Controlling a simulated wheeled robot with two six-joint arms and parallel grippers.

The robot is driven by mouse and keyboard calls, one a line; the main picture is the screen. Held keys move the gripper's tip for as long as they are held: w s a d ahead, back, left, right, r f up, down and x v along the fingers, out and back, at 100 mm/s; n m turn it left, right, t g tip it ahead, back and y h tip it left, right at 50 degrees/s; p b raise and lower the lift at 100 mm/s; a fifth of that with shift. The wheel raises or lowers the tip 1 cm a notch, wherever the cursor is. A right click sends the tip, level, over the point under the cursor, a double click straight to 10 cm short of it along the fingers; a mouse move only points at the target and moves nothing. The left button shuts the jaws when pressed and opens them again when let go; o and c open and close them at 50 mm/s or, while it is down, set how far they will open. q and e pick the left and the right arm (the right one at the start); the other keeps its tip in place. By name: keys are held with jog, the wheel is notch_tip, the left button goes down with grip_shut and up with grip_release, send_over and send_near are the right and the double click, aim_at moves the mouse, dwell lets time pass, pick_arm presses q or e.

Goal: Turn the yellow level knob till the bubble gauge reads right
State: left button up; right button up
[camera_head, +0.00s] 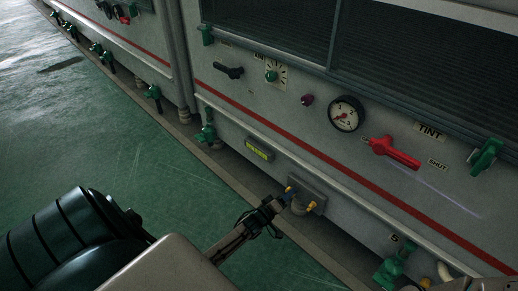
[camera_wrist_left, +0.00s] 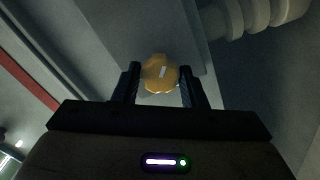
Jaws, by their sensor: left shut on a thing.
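The yellow level knob (camera_wrist_left: 160,73) is a round, scalloped knob with a pale mark on its face, seen in the left wrist view. My left gripper (camera_wrist_left: 163,88) has one dark finger on each side of it and is shut on it. In the head view my left gripper (camera_head: 284,197) reaches the grey box low on the machine, where small yellow parts (camera_head: 312,205) show; the fingers partly hide this spot. The bubble gauge (camera_head: 258,149) is a small yellow-green window left of and above the gripper. Its bubble is too small to read. My right gripper is not in view.
Above are a red-handled lever (camera_head: 393,152), a round dial gauge (camera_head: 345,114), a black handle (camera_head: 229,71) and a green dial knob (camera_head: 271,76). Green valves (camera_head: 390,273) stand at the lower right. The green floor (camera_head: 130,140) at left is open.

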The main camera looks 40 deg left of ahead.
pick_arm(q)
jog(key=shift+n+p, duration=0.6)
jog(key=shift+n, duration=0.3)
jog(key=shift+n+p, duration=0.9)
jog(key=shift+n, duration=1)
jog(key=shift+n+p, duration=0.65)
jog(key=shift+n, duration=1.15)
